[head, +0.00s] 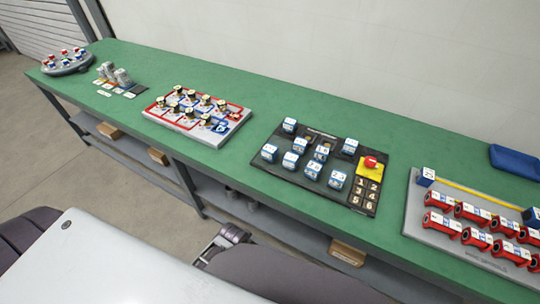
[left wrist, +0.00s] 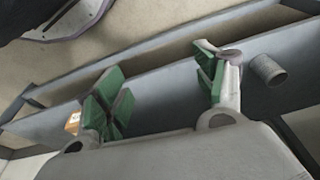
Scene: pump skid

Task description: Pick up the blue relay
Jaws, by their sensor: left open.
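Several blue blocks with white tops, which look like relays, sit on a black panel (head: 318,138) on the green bench. One blue relay (head: 337,180) is at the panel's front, another (head: 270,153) at its left side and another (head: 350,146) near its back right. Their labels are too small to tell apart. My left gripper (left wrist: 160,78) is open and empty, its green-padded fingers wide apart, in the left wrist view. In the head view it is low in front of the bench, below the panel, and partly hidden. My right gripper is not in view.
A red button on a yellow base (head: 370,166) and a number pad (head: 365,192) are on the panel's right. A red-marked board (head: 198,118) is to the left; a grey tray (head: 420,210) with red parts is to the right. The bench's front edge and lower shelf lie near my gripper.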

